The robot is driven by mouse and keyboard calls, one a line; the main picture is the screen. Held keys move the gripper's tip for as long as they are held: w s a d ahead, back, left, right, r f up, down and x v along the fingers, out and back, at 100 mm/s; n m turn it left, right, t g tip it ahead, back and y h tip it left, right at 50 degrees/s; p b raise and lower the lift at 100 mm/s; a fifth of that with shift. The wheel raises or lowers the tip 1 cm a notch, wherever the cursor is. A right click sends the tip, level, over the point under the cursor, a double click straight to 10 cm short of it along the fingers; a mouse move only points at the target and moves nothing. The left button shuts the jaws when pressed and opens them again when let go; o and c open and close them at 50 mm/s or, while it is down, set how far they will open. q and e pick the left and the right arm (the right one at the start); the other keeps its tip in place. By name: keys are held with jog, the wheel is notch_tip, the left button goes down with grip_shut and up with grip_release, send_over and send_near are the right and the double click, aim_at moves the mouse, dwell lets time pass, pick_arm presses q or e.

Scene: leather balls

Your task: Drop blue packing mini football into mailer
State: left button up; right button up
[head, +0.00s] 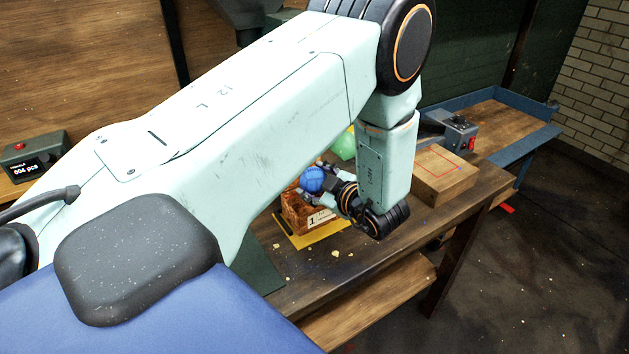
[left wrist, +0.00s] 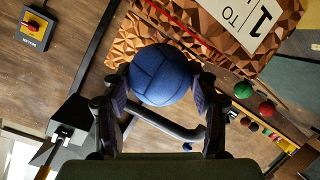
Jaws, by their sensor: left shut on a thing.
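My left gripper (head: 318,184) is shut on a blue mini football (head: 312,179), with a finger on each side of it. In the left wrist view the football (left wrist: 161,74) sits between the two fingertips (left wrist: 160,88). A brown, crinkled mailer (head: 298,213) with a white label marked 1 stands on the wooden table. The football is at the mailer's top in the head view; whether they touch I cannot tell. The mailer also shows in the left wrist view (left wrist: 125,32), behind the ball. Its opening is mostly hidden. My right gripper is not in view.
A yellow mat (head: 325,233) lies under the mailer, with small crumbs nearby. A green round thing (head: 343,145) is behind my arm. Several coloured balls (left wrist: 267,109) show in the left wrist view.

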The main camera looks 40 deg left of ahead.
aim_at(314, 192)
pick_arm(q)
jog(key=shift+s+a+f+b, duration=0.2)
jog(key=shift+a+f+b, duration=0.15)
jog(key=shift+f, duration=0.25)
jog(key=shift+w+d+f+b, duration=0.2)
jog(key=shift+d+f+b, duration=0.1)
jog(key=shift+f+b, duration=0.1)
jog(key=shift+s+a+f+b, duration=0.2)
jog(key=shift+f+b, duration=0.1)
jog(key=shift+f, duration=0.25)
jog(key=shift+d, duration=0.1)
jog(key=shift+d, duration=0.15)
